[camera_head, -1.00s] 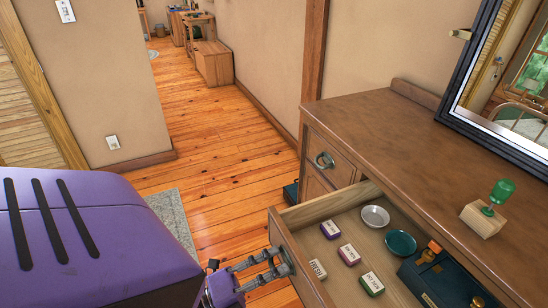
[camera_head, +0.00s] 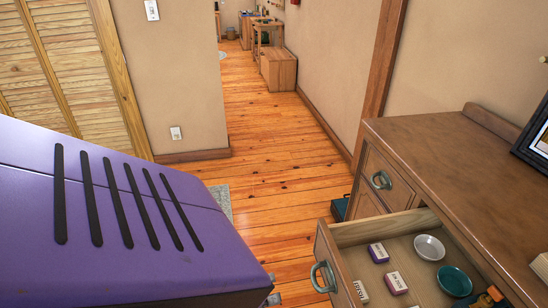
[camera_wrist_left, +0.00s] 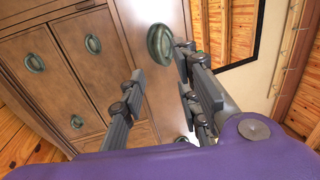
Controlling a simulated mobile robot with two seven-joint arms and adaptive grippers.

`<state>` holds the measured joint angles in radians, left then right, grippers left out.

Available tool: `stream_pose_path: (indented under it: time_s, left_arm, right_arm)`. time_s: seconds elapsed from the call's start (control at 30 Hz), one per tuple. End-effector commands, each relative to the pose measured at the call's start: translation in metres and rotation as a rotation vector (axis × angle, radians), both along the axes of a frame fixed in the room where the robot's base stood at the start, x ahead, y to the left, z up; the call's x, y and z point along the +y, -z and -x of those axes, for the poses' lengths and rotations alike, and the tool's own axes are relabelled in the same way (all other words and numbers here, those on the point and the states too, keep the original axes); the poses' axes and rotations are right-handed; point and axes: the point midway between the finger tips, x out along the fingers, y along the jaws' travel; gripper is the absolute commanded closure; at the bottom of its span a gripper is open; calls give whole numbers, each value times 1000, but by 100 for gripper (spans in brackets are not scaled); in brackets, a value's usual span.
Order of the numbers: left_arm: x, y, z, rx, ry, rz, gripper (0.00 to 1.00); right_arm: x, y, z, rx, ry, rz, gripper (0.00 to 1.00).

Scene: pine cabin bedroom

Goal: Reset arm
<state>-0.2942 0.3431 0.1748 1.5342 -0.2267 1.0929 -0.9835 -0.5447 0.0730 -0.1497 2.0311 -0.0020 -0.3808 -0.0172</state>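My left gripper (camera_wrist_left: 161,62) is open and empty in the left wrist view, its two dark fingers spread apart. In the head view only small grey parts of the left gripper (camera_head: 271,294) show beside my purple arm. The wooden drawer (camera_head: 325,252) of the dresser stands pulled open. Its round green handle (camera_head: 322,277) is to the right of the gripper, with a gap between them. In the left wrist view a handle (camera_wrist_left: 160,43) shows beyond the fingertips. My right gripper is out of view.
The drawer holds several small labelled boxes (camera_head: 397,282), a white dish (camera_head: 429,247) and a teal dish (camera_head: 454,280). The brown dresser (camera_head: 450,160) fills the right side. Open plank floor (camera_head: 270,190) lies between wall and dresser. A louvered door (camera_head: 60,60) stands left.

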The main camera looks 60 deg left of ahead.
Motion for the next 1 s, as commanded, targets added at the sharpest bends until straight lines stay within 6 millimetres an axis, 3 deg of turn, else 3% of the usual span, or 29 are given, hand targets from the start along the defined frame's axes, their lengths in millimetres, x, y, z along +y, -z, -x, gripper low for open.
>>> stream_pose_path:
  time_s: [0.5, 0.63, 0.83, 1.0]
  left_arm:
    - [0, 0, -1, 6, 1, 11, 70]
    - [13, 19, -10, 123, -48, 99, 70]
    - [19, 69, -27, 476, -263, 470, 70]
    - [-15, 98, -1, 778, -506, 875, 70]
  right_arm:
    - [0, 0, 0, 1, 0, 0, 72]
    - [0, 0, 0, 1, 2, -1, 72]
    - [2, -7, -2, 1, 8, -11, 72]
    - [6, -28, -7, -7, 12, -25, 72]
